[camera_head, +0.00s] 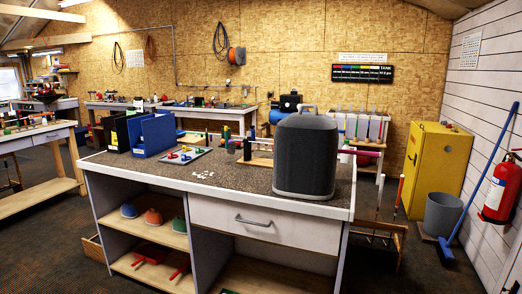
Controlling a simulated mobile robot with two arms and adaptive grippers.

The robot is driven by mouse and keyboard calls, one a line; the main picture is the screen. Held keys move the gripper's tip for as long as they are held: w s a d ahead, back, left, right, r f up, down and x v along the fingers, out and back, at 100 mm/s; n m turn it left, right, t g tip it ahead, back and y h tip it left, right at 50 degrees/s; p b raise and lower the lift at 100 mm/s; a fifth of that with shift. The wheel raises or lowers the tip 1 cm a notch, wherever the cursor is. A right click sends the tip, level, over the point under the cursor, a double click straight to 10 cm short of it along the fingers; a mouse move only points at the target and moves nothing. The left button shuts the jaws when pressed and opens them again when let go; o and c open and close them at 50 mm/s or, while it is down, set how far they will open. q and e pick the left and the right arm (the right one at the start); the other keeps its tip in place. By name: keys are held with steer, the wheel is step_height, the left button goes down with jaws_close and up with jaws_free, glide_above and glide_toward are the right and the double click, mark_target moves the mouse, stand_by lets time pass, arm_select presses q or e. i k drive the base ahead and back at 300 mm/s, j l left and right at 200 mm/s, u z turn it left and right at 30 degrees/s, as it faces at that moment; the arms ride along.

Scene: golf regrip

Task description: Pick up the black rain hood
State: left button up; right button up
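A tall, dark, rounded object (306,155) stands upright at the front right of the workbench (225,183). Neither of my grippers shows in the head view.
White bits (203,175) lie mid-bench. A drawer (255,222) and open shelves are below. Front-centre bench top is clear.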

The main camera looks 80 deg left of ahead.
mark_target(306, 145)
steer(key=u, duration=2.45)
steer(key=z, duration=3.2)
steer(key=u, duration=0.95)
steer(key=i+j+u, duration=0.1)
steer(key=u, duration=0.35)
steer(key=i+u, duration=0.1)
steer(key=u, duration=0.3)
steer(key=i+j+u, duration=0.1)
steer(key=u, duration=0.35)
steer(key=i+u, duration=0.1)
steer(key=u, duration=0.35)
steer(key=i+u, duration=0.1)
steer(key=u, duration=0.3)
steer(key=l+u, duration=0.15)
steer(key=u, duration=0.3)
steer(key=i+l+u, duration=0.4)
steer(key=l, duration=0.15)
steer(key=i+l+u, duration=0.1)
steer(key=l+u, duration=0.15)
steer(key=i+l+u, duration=0.2)
steer(key=l, duration=0.2)
steer(key=l+u, duration=0.2)
steer(key=l, duration=0.1)
